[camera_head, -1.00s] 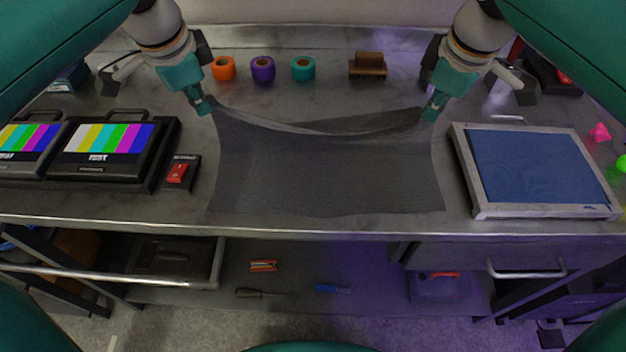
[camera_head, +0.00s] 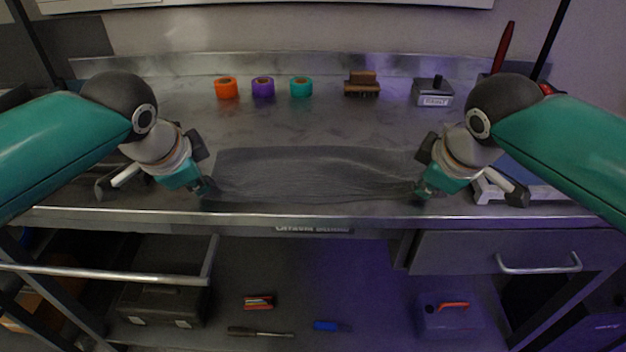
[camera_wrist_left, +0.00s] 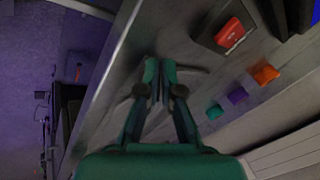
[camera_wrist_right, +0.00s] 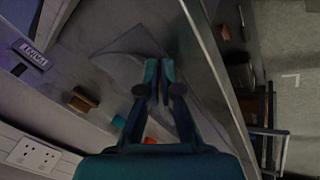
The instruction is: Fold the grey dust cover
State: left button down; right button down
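The grey dust cover (camera_head: 310,172) lies on the metal bench as a wide, shallow band near the front edge, its far part apparently doubled under the near part. My left gripper (camera_head: 209,188) is at its near left corner, fingers together on the cloth. My right gripper (camera_head: 422,190) is at its near right corner, also closed on the cloth. In the left wrist view the fingertips (camera_wrist_left: 161,72) are nearly touching. In the right wrist view the fingertips (camera_wrist_right: 159,72) are close together, with a pale corner of cover (camera_wrist_right: 128,45) beyond them. The cloth between the fingers is mostly hidden.
A red switch box (camera_wrist_left: 231,36) is left of the cover. The bench between cover and rolls is clear.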

pick_arm(q)
jog(key=c, duration=1)
grip_release()
jog(key=shift+f, duration=0.1)
jog(key=shift+c, duration=0.2)
pick_arm(e)
jog(key=c, duration=1)
grip_release()
jog(key=shift+f, duration=0.1)
jog(key=shift+c, duration=0.2)
pick_arm(q)
jog(key=shift+s+r, duration=0.1)
jog(key=shift+r, duration=0.2)
pick_arm(e)
jog(key=shift+r, duration=0.3)
pick_arm(q)
jog(key=s+v, duration=0.1)
jog(key=v, duration=0.9)
jog(key=shift+f, duration=0.15)
pick_arm(e)
jog(key=s+v, duration=0.1)
jog(key=v, duration=0.9)
jog(key=shift+s+f, duration=0.15)
pick_arm(q)
jog(key=shift+c, duration=0.4)
pick_arm(e)
jog(key=shift+c, duration=0.4)
